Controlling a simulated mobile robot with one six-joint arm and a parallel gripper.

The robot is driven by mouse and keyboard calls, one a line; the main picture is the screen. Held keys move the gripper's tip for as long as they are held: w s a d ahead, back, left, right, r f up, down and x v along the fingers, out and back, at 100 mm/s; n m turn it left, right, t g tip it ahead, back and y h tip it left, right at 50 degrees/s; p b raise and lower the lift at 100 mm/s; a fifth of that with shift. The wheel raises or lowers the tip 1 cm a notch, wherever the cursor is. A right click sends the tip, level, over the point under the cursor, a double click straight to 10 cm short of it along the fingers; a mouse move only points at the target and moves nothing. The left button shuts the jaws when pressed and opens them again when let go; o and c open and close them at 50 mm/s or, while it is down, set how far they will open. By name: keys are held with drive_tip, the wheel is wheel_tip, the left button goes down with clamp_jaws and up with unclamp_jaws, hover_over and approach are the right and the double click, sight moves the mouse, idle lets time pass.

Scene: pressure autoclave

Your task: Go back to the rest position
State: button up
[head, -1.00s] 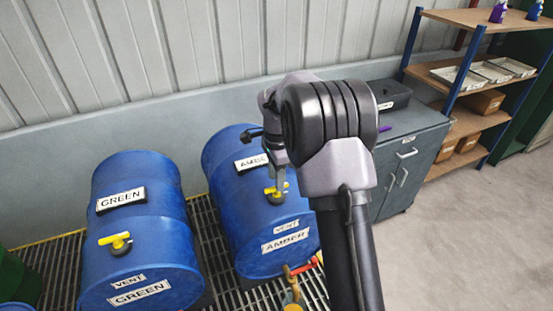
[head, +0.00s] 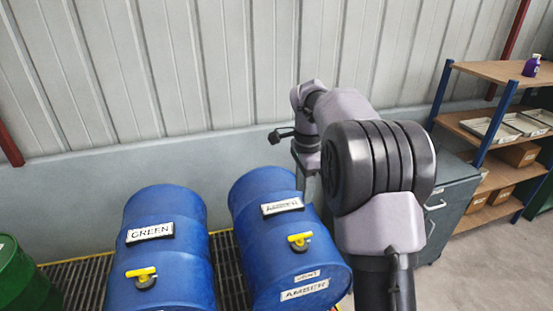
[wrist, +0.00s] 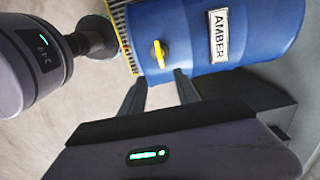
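My gripper (wrist: 160,78) is open in the wrist view, its two fingers apart with nothing between them. In the head view its end is partly hidden behind my arm, above and right of the amber drum.
A ribbed wall (head: 150,70) stands behind the drums. A green drum (head: 20,275) is at the far left. Floor is open at the lower right.

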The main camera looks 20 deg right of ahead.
drive_tip(key=s+a+n+t+y+b, duration=0.1)
drive_tip(key=s+a+n+t+b, duration=0.1)
drive_tip(key=s+a+n+b, duration=0.45)
drive_tip(key=s+a+n+t+b, duration=0.1)
drive_tip(key=s+a+n+b, duration=0.2)
drive_tip(key=s, duration=0.7)
drive_tip(key=s+a+f+n+t+b, duration=0.1)
drive_tip(key=s+a+f+n+b, duration=0.1)
drive_tip(key=s+f, duration=0.2)
drive_tip(key=s+a+f+n+t+y+b, duration=0.1)
drive_tip(key=s+a+f+n+b, duration=0.1)
drive_tip(key=s, duration=0.7)
wheel_tip(320, 180, down, 3)
drive_tip(key=shift+s+a+r+t+b, duration=0.25)
drive_tip(key=shift+a+t+b, duration=0.2)
drive_tip(key=shift+a, duration=0.3)
